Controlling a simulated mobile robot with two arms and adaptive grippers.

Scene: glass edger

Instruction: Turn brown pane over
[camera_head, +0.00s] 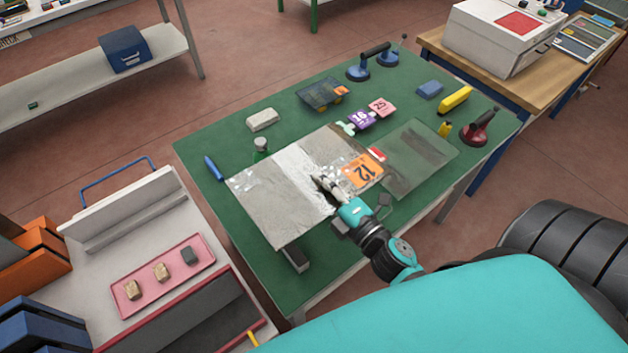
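No pane looks clearly brown. A large grey-beige pane (265,200) with a bright glare band is on the green-topped table (235,255). An orange label marked 12 (361,170) is at its right side. My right gripper (322,183) is over the pane's middle, fingers pointing to the far left. Whether it touches or grips the pane, I cannot tell. My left gripper is not in view.
Suction lifters stand at the back (372,62) and right (478,127). Purple (357,119) and pink labels (381,107), a yellow tool (455,100), a blue block (430,89) and a whitish block (262,120) are on the table. A cart with a pink tray (163,272) stands left.

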